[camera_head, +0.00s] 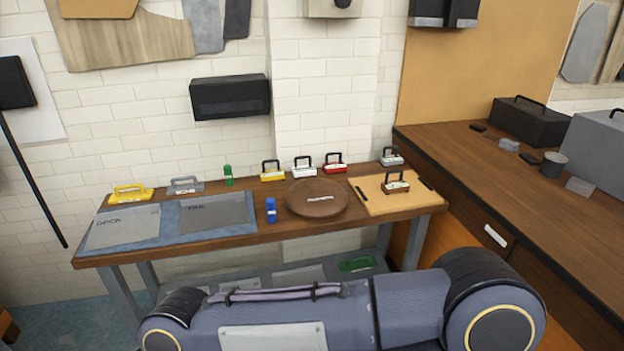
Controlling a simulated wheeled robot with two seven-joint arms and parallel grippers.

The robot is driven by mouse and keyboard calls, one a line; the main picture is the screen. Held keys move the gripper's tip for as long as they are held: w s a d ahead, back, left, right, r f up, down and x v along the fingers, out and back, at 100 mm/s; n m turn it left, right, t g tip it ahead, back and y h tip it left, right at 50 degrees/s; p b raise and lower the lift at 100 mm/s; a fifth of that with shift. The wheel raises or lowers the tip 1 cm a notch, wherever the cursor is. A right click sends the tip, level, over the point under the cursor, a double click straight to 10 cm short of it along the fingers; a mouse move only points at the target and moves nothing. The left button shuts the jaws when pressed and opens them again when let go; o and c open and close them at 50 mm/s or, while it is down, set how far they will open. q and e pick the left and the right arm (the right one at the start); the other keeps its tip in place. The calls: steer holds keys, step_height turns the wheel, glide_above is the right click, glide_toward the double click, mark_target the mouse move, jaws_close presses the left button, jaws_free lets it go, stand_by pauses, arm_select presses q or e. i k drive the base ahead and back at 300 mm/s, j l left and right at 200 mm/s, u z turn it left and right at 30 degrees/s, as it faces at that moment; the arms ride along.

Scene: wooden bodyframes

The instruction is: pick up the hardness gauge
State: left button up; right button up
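I cannot tell which item is the hardness gauge, as labels are too small to read. On the wooden table (290,231) several small handled blocks stand upright: a large yellow one (130,196), a grey one (185,186), a smaller yellow one (272,175), a white one (304,170), a red one (335,167) and a light grey one (391,160). A brown handled block (396,186) sits on a light wooden board (375,207). A green cylinder (228,176) and a blue cylinder (271,211) also stand there. Neither gripper is in view.
Grey plates (218,215) lie on a blue mat (165,243) at the table's left. A round brown disc (316,197) lies mid-table. A green item (357,264) is on the lower shelf. A brown counter (520,195) with dark cases (528,124) stands right.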

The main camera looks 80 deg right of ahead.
mark_target(388, 187)
steer(key=z, duration=3.45)
steer(key=u, duration=1.8)
steer(key=i+l, duration=0.1)
steer(key=l, duration=0.3)
steer(key=i+l+z, duration=0.1)
steer(key=l, duration=0.25)
steer(key=i+l, duration=0.15)
steer(key=l, duration=0.25)
steer(key=i+l, duration=0.1)
steer(key=l, duration=0.3)
steer(key=i+l+z, duration=0.1)
steer(key=l, duration=0.25)
steer(key=i+l, duration=0.15)
steer(key=l, duration=0.25)
steer(key=i+l, duration=0.15)
steer(key=l, duration=0.2)
steer(key=k+z, duration=0.05)
